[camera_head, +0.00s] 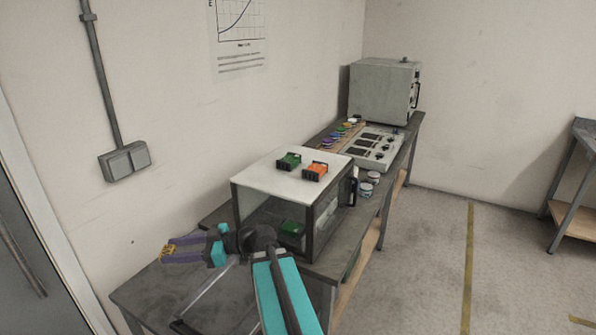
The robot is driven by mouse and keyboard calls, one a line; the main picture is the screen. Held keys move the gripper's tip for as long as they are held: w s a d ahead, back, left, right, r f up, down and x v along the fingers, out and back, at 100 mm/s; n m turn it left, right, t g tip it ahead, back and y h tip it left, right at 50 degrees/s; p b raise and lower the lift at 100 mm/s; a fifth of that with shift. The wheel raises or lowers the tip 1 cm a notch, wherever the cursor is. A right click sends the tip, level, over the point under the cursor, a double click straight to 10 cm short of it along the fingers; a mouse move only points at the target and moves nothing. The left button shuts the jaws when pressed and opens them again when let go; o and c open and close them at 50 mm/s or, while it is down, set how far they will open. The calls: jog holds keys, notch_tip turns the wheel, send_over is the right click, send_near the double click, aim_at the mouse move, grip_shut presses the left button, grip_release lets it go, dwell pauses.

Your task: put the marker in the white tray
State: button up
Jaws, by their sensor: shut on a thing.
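My gripper (170,252) has purple fingers and is at the left, above the near end of the grey bench. It is shut on a small yellow thing (168,250) with dark marks at the fingertips. The held thing is too small to tell whether it is a marker. I cannot make out a marker elsewhere. I see no clear white tray; a box with a flat white top (265,180) and glass-like sides stands on the bench right of my gripper.
On the white top lie a green block (288,161) and an orange block (315,171); another green block (291,229) is inside. Behind are jars (368,184), a control panel (374,149), colored discs (337,134) and a grey cabinet (380,92). The bench (150,295) is bare at its near left.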

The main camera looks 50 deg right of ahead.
jog(key=s+d+r+m+t+h+b, duration=0.1)
jog(key=s+d+r+m+h, duration=0.1)
jog(key=s+d+r, duration=0.2)
jog(key=s+d+r+m+t+h+b, duration=0.1)
jog(key=s+d+r+m+t+h, duration=0.1)
jog(key=s+d, duration=0.8)
jog(key=s+d+r+m+t+h+b, duration=0.1)
jog(key=s+d+r+h, duration=0.3)
jog(key=d, duration=1.5)
notch_tip(320, 180, up, 2)
jog(key=s+m, duration=0.1)
jog(key=s, duration=0.1)
jog(key=shift+s+d+r+m+t, duration=0.25)
jog(key=shift+s+d+m+t, duration=0.05)
jog(key=shift+s+d, duration=0.1)
jog(key=p, duration=0.5)
send_over(295, 186)
jog(key=shift+f, duration=0.75)
jog(key=shift+f+p, duration=0.75)
jog(key=shift+f, duration=1)
